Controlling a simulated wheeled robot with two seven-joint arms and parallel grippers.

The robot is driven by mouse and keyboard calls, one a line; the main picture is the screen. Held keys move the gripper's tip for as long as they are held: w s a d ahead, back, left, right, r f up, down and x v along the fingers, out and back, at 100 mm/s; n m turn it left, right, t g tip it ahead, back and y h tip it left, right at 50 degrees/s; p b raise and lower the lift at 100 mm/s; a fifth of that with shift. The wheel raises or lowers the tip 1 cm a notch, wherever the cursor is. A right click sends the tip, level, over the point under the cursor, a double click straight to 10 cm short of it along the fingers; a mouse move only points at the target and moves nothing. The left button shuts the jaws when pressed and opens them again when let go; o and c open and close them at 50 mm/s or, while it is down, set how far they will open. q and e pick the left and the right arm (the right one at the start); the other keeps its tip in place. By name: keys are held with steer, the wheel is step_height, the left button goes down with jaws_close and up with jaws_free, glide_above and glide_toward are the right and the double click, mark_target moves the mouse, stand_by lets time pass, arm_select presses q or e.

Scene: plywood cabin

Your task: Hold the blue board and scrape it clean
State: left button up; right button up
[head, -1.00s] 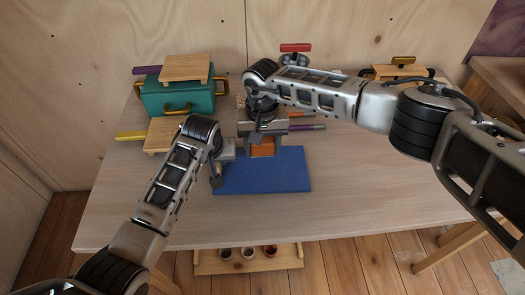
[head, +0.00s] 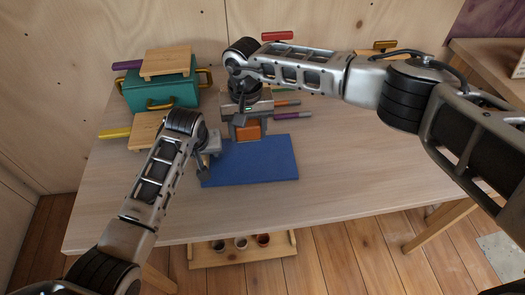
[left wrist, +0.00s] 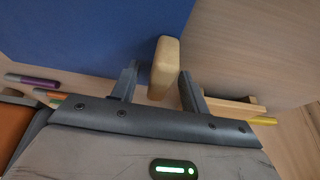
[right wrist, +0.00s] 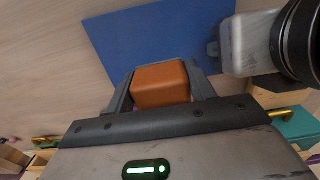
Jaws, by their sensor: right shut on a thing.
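The blue board (head: 255,165) lies flat on the table. A pale wooden piece (left wrist: 164,66) stands at its left edge, apparently its handle. My left gripper (head: 203,168) is at that edge. In the left wrist view its fingers (left wrist: 157,85) are apart on either side of the wooden piece, with a gap on one side. My right gripper (head: 247,134) is shut on an orange-brown block (right wrist: 160,85) at the board's far edge. The block also shows in the head view (head: 248,132). Its lower side is hidden, so I cannot tell whether it touches the board.
A teal box (head: 160,92) with yellow handles and a wooden board (head: 166,62) on top stands at the back left. Pens (head: 292,115) lie right of the right gripper. A shelf with small cups (head: 241,243) is below the front edge.

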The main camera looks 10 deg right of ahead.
arm_select(q)
steer(key=v, duration=1.2)
